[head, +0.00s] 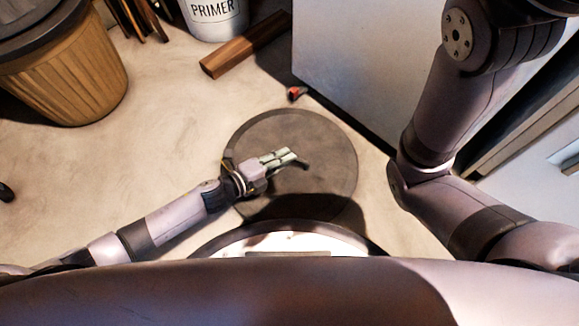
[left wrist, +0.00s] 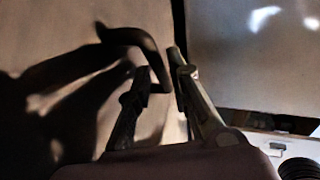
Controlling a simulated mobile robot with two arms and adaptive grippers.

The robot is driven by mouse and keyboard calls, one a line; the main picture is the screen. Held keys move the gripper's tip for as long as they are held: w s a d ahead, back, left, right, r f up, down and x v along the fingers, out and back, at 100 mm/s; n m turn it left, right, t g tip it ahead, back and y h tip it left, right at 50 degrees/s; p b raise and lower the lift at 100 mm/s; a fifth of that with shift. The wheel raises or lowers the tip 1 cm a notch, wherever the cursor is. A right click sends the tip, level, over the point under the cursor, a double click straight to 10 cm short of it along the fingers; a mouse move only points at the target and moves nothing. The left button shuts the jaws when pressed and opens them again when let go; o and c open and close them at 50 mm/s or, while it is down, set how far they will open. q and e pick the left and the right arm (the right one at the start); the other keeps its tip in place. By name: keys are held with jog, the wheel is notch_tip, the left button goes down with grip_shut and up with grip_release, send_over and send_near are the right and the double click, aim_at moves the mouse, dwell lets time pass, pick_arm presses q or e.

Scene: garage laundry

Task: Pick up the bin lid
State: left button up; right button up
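The bin lid (head: 325,137) is a dark grey round disc lying flat on the floor, in the middle of the head view. Its dark bent handle (head: 303,164) stands up from it near my left fingertips. My left gripper (head: 291,156) reaches over the lid from the left. In the left wrist view the handle (left wrist: 132,36) curves down towards the gap between the two fingers (left wrist: 163,68), which stand apart. I cannot tell whether they touch it. My right arm shows at the right of the head view, but its gripper is not in view.
A brown ribbed bin (head: 70,80) stands at the upper left. A primer bucket (head: 215,15), a wooden block (head: 245,44) and a small red item (head: 296,93) lie beyond the lid. A pale cabinet (head: 365,55) stands close behind it.

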pick_arm(q)
jog(key=shift+b+x, duration=0.55)
jog(key=shift+x, duration=0.75)
jog(key=shift+c, duration=0.2)
grip_shut()
